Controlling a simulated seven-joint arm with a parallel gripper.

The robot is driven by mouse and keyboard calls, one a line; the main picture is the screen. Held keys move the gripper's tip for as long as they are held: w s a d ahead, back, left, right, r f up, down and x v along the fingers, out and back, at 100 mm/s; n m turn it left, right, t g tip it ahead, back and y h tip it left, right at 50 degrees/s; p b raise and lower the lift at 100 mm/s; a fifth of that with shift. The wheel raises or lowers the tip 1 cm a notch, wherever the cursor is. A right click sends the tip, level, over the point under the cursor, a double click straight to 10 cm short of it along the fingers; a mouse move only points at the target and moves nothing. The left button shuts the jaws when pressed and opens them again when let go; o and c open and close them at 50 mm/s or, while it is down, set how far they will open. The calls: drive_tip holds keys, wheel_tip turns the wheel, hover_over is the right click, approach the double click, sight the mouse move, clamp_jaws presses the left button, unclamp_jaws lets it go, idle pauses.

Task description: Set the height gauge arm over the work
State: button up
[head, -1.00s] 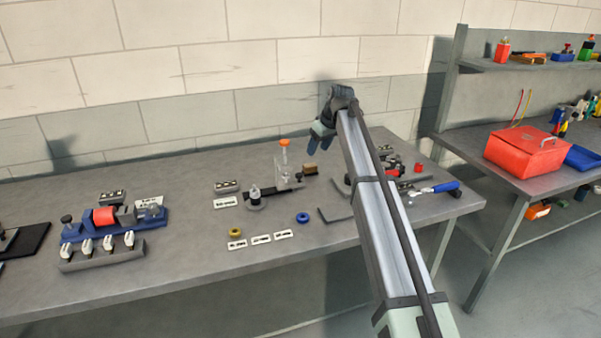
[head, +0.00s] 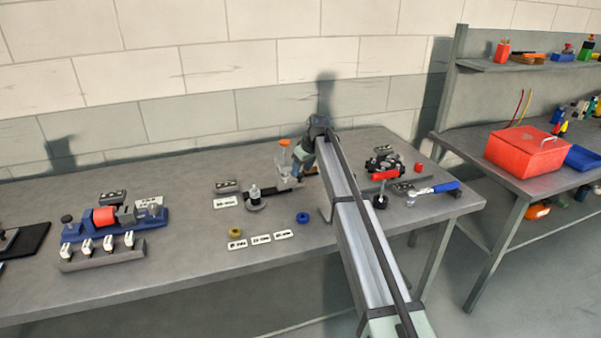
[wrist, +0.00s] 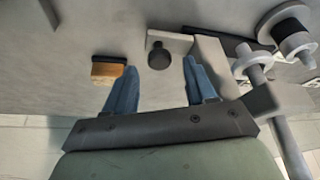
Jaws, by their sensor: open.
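The height gauge (head: 285,168) stands at the middle of the bench, with an orange knob on top and a dark arm reaching left. A round grey piece with an upright post (head: 254,198) stands at the arm's left end; it also shows at the upper right of the wrist view (wrist: 290,38). My gripper (head: 297,172) is open at the gauge's right side. In the wrist view my gripper (wrist: 159,66) has its two blue fingers apart. A dark round knob (wrist: 158,57) beside a pale plate lies between their tips, with no visible grip on it.
A wooden-backed brush (wrist: 107,72) lies just outside the left finger in the wrist view. A yellow ring (head: 235,232), a blue ring (head: 303,217) and white label cards (head: 261,239) lie in front. A blue fixture (head: 115,220) stands left.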

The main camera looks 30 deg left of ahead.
drive_tip(key=shift+x, duration=1.15)
clamp_jaws()
